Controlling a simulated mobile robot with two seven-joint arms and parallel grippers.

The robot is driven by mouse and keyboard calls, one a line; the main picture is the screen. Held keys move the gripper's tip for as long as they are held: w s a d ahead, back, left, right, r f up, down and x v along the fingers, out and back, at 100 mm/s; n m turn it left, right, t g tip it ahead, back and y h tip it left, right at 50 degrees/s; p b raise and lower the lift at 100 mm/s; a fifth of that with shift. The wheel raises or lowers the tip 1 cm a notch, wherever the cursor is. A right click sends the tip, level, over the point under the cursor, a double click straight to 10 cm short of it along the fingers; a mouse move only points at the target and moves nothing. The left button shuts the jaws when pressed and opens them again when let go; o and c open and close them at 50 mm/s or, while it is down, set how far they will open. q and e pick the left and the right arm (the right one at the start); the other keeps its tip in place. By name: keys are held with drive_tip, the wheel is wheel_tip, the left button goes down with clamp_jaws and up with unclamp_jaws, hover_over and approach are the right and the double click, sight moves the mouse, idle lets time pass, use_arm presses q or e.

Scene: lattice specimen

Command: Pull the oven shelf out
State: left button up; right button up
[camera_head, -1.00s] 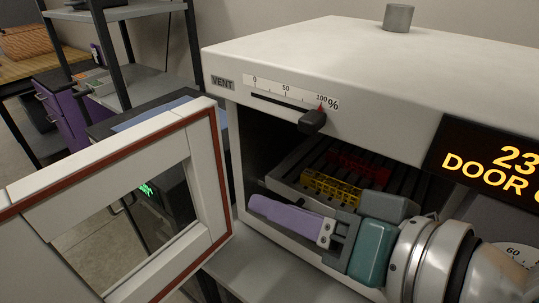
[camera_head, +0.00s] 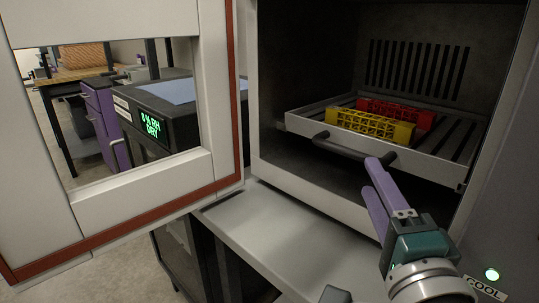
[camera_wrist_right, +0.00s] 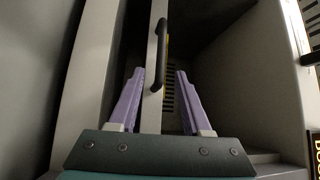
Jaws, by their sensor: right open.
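The grey slatted oven shelf (camera_head: 455,170) sits level inside the open oven, with a black bar handle (camera_head: 350,148) along its front. A yellow lattice block (camera_head: 372,125) and a red lattice block (camera_head: 400,110) rest on it. My right gripper (camera_head: 371,174) is open and empty in front of the shelf, by the right part of the handle. In the right wrist view the purple fingers (camera_wrist_right: 159,73) stand apart, with the shelf's front edge (camera_wrist_right: 153,60) and the handle (camera_wrist_right: 162,50) showing between them. I cannot tell whether they touch. My left gripper is not in view.
The oven door (camera_head: 120,205) stands wide open at the left, its window showing other furniture behind. A grey bench top (camera_head: 270,235) lies below the oven front. The oven floor (camera_head: 300,175) is clear under the shelf.

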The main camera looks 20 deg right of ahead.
sight(361, 160)
drive_tip(key=x, duration=0.7)
drive_tip(key=shift+w+d, duration=0.1)
drive_tip(key=shift+w, duration=0.15)
clamp_jaws()
idle(1.1)
